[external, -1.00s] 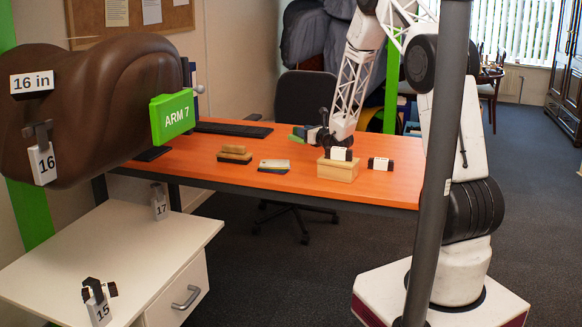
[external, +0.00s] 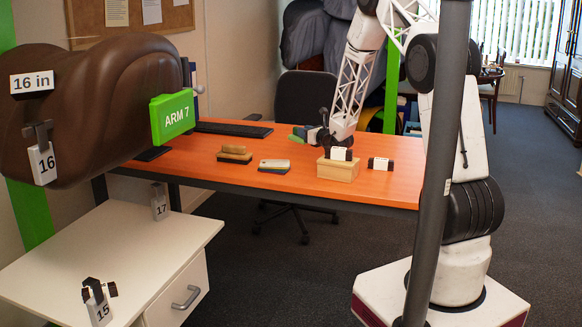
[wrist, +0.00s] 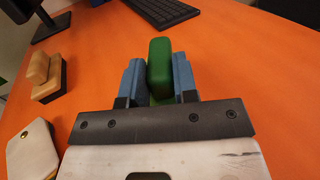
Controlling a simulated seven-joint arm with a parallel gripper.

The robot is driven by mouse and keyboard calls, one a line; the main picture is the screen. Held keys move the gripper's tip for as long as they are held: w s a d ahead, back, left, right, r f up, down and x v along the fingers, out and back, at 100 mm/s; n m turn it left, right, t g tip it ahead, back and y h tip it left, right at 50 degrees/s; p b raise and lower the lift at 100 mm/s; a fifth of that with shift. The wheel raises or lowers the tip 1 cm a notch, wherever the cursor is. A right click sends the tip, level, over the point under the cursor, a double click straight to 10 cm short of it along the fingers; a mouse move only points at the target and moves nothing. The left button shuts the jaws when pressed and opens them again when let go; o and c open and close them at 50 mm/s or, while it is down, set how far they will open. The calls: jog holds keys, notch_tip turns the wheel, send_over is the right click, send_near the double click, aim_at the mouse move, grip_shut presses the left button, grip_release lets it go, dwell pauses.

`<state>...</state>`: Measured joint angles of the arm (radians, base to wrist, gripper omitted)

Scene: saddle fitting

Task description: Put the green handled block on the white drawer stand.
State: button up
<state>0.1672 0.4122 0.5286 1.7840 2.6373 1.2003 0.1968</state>
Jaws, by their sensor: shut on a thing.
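The green handled block (wrist: 160,68) is between the two blue fingers of my gripper (wrist: 159,78) in the wrist view. My gripper is shut on its upper green part, and the block's lower part is mostly hidden. In the external view my gripper (external: 311,135) is low over the orange desk, with the green block (external: 300,132) at its left. I cannot tell whether the block touches the desk. The white drawer stand (external: 130,245) is at the lower left, in front of the desk and apart from my gripper.
Gauges labelled 15 (external: 98,303) and 17 (external: 159,203) stand on the drawer stand. A brown saddle form (external: 100,95) overhangs its back left. A wooden box (external: 338,169), a tan block (external: 234,154), a cream-topped block (external: 274,165) and a keyboard (external: 232,129) are on the desk.

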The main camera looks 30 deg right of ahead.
dwell(0.3)
jog(key=shift+s+d+r, duration=0.2)
jog(key=shift+s+d, duration=0.05)
jog(key=shift+d, duration=0.25)
jog(key=s+d+r+n+g+y, duration=0.2)
jog(key=s+d+r+y, duration=0.1)
jog(key=s+d, duration=0.6)
jog(key=s+d+r+n+g+y, duration=0.2)
jog(key=s+d+r+n+y, duration=0.1)
jog(key=s+d, duration=0.6)
jog(key=s+y, duration=0.1)
jog(key=s, duration=0.2)
jog(key=shift+n+y, duration=0.3)
jog(key=shift+f, duration=0.15)
jog(key=shift+w+f, duration=0.1)
jog(key=shift+f, duration=2.95)
jog(key=shift+f, duration=0.15)
jog(key=shift+f, duration=1.75)
